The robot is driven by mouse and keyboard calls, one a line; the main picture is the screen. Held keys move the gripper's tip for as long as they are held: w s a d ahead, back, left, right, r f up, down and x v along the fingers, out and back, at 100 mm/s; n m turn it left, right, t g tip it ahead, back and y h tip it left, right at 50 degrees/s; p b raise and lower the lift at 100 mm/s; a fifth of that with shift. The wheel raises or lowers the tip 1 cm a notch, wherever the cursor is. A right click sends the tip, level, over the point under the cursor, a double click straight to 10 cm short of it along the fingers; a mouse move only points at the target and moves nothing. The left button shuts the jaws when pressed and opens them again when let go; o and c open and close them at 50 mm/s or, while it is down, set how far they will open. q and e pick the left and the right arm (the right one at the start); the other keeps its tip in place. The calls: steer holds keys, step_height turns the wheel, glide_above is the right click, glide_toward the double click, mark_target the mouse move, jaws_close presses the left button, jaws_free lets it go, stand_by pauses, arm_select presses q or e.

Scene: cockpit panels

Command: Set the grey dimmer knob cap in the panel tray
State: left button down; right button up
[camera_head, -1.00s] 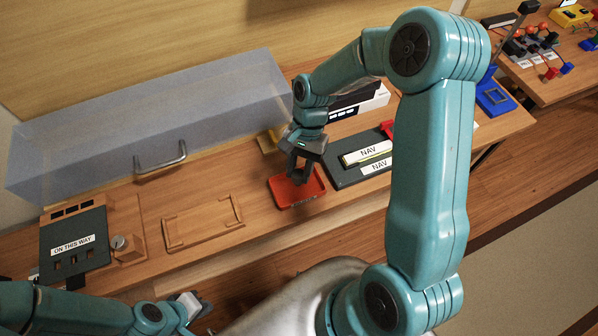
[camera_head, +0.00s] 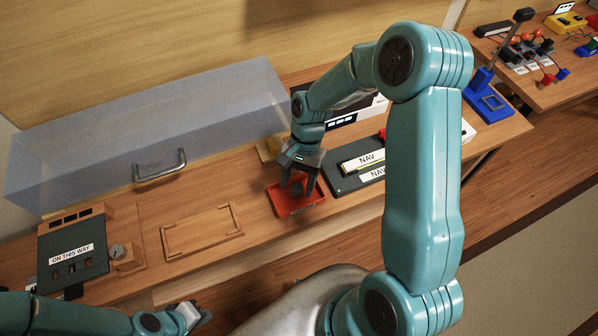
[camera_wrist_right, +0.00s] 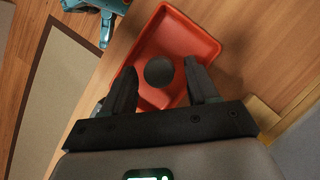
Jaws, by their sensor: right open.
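The dark grey round knob cap (camera_wrist_right: 159,72) shows in the right wrist view over the floor of the red panel tray (camera_wrist_right: 190,30). In the head view the tray (camera_head: 281,203) is on the desk under my right gripper (camera_head: 297,190). My right gripper (camera_wrist_right: 162,92) is open, with one finger on each side of the cap and gaps between. Whether the cap touches the tray floor is hard to tell. My left gripper (camera_head: 194,313) is low at the left, away from the tray; its jaws are unclear.
A dark NAV panel (camera_head: 345,184) stands close to the tray's right. A wooden frame (camera_head: 202,231) lies left of it, and farther left is an ON THIS WAY panel (camera_head: 72,236) with a grey round knob (camera_head: 117,252) beside it. A translucent cover (camera_head: 150,135) with a handle is behind.

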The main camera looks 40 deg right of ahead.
steer(key=b+v, duration=0.1)
steer(key=v, duration=1.1)
steer(key=shift+w+r, duration=0.1)
steer(key=shift+a, duration=0.1)
